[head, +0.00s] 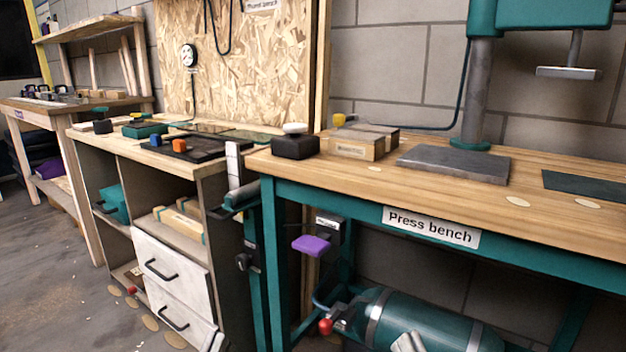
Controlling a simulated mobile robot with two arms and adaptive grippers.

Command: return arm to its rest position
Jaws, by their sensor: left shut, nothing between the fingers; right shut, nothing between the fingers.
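I can make out neither of my grippers in the head view. No arm of mine is clearly seen reaching over the benches. The press bench (440,188) fills the right side, with a wooden top and a teal frame.
A grey plate (455,163), a black block (295,147) and a wooden box (358,145) stand on the press bench. A teal tank (425,315) lies below. White drawers (172,262) and a black tray (190,148) are left. Floor (60,290) is mostly clear at lower left.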

